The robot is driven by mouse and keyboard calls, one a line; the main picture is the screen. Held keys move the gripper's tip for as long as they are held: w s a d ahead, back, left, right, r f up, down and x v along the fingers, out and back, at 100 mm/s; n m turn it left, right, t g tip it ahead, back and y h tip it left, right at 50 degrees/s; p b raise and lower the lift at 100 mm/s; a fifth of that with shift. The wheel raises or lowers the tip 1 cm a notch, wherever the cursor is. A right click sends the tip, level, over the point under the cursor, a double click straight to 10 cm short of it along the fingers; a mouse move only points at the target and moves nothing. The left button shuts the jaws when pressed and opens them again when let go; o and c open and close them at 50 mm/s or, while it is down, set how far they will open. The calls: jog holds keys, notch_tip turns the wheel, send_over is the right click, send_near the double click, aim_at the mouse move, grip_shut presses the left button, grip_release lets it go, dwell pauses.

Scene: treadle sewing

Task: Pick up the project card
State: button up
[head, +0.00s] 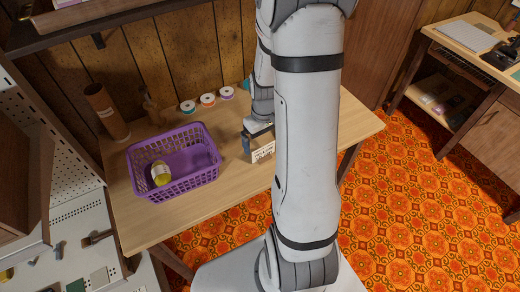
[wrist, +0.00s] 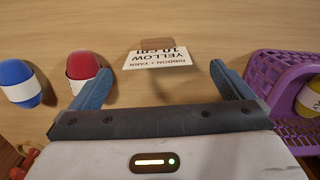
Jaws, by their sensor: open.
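The project card (wrist: 157,59) is a white card with black print that reads upside down in the wrist view, including "YELLOW" and "10 cm". A small brown piece (wrist: 156,43) shows at its far edge. In the head view the card (head: 263,152) stands on the wooden table, partly hidden by my arm. My gripper (wrist: 161,69) is open and empty, its two blue fingers on either side of the card with gaps to both. In the head view my gripper (head: 247,144) is mostly hidden, with one finger beside the card's left edge.
A purple basket (head: 196,180) holding a yellow skein (head: 160,173) stands left of the card. In the wrist view, red (wrist: 83,70) and blue (wrist: 18,75) skeins lie left of my gripper. Several spools (head: 208,99) line the table's back; a brown tube (head: 105,112) stands at left.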

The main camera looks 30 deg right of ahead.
aim_at(263, 156)
notch_tip(263, 156, down, 2)
jog(key=shift+w+d+f+p, duration=0.1)
jog(key=shift+w+f+p, duration=0.1)
jog(key=shift+f, duration=1.2)
jog(key=shift+w+d+f+p, duration=0.1)
jog(key=shift+w+f, duration=0.05)
jog(key=shift+f, duration=1.25)
jog(key=shift+c, duration=0.2)
jog(key=c, duration=0.8)
jog(key=shift+r, duration=0.1)
jog(key=shift+c, duration=0.2)
